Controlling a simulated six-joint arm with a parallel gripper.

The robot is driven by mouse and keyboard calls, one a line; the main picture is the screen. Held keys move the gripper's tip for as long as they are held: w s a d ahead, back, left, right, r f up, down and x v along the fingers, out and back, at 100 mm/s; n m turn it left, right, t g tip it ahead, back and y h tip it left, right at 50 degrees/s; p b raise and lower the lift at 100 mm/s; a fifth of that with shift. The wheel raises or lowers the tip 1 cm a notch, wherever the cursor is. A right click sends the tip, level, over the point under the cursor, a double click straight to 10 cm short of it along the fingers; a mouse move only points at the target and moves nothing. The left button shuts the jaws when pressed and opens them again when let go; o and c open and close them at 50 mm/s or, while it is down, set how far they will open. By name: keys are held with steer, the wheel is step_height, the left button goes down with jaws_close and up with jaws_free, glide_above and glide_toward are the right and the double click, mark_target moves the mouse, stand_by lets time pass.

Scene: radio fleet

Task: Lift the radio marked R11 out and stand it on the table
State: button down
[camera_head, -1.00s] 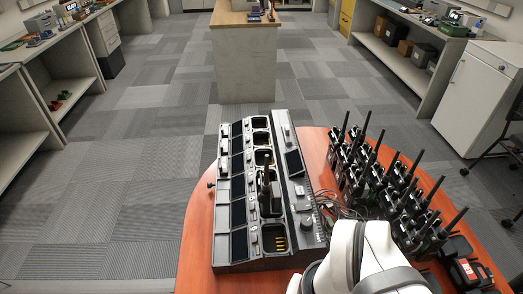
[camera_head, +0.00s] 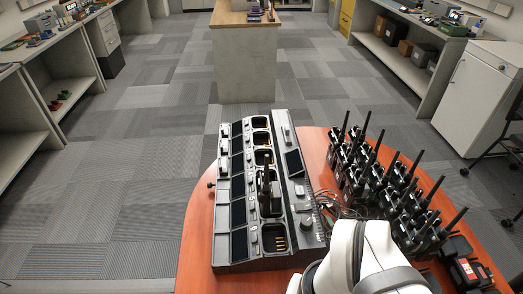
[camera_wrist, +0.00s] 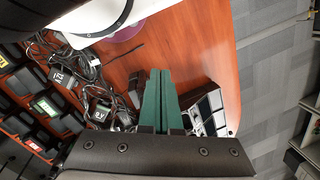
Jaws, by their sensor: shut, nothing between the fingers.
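A black radio (camera_head: 265,188) with a short antenna stands upright in a pocket of the multi-bay charger (camera_head: 223,250) on the table; its marking is too small to read. More black radios (camera_head: 365,170) with antennas stand packed in rows to the right of the charger, also unreadable. They show at the left of the wrist view (camera_wrist: 45,105). My gripper (camera_wrist: 156,78) shows as two green fingers, pressed together and empty, above the bare table (camera_wrist: 195,50). Part of the charger (camera_wrist: 208,112) shows beside the fingers. In the head view, my white arm hides what lies beneath it.
Tangled cables (camera_head: 328,203) lie between the charger and the radio rows. A dark box with a red label (camera_head: 468,270) sits at the table's front right. The charger's front pocket (camera_head: 275,239) and several at the back look empty. Bare table shows left of the charger.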

mark_target(271, 204)
steer(key=shift+c, duration=2)
jaws_free()
steer(key=w+f+n+t, duration=0.1)
steer(key=w+f, duration=0.3)
steer(key=w, duration=0.4)
steer(key=w+f+n+t+h, duration=0.1)
steer(key=w+f+t, duration=0.2)
steer(key=w, duration=0.5)
steer(key=w+f+n+t, duration=0.1)
steer(key=w+f+t, duration=0.3)
steer(key=w, duration=0.4)
steer(key=shift+w+a+f+h, duration=0.1)
steer(key=shift+a+f+h, duration=0.05)
steer(key=shift+f+h, duration=0.2)
steer(key=w+t, duration=0.1)
steer(key=w+n+t, duration=0.1)
steer(key=w+t, duration=0.2)
steer(key=shift+w+d+r+n, duration=0.25)
steer(key=shift+w+r+n, duration=0.05)
steer(key=shift+w+n, duration=0.1)
steer(key=shift+w+a+r+n+t, duration=0.15)
steer(key=shift+w+r+n+t, duration=0.15)
steer(key=shift+t, duration=0.5)
steer(key=shift+x, duration=2.5)
